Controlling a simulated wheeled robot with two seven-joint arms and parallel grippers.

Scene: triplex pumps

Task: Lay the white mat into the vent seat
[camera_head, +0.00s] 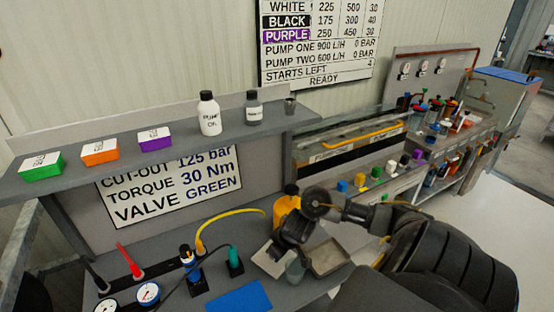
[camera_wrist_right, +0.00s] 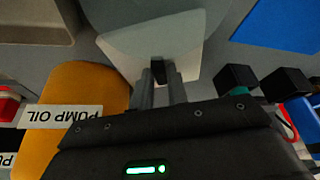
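The white mat (camera_wrist_right: 125,48) is a pale, flat, four-sided piece in front of the right wrist camera. It also shows in the head view (camera_head: 268,264), partly covered by my right gripper (camera_head: 290,250). In the wrist view, the two grey fingers of my right gripper (camera_wrist_right: 161,88) are close together, with a small black tab (camera_wrist_right: 160,70) at the mat's edge between their tips. A round grey surface (camera_wrist_right: 100,12) lies around the mat's far side; I cannot tell whether it is the vent seat or whether the mat touches it. My left gripper is not in view.
An orange pump oil bottle (camera_head: 284,205) stands close to the right gripper. A grey tray (camera_head: 328,256) lies to its right and a blue plate (camera_head: 239,298) to its lower left. Cables, gauges (camera_head: 148,293) and a green connector (camera_head: 234,263) crowd the bench's left.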

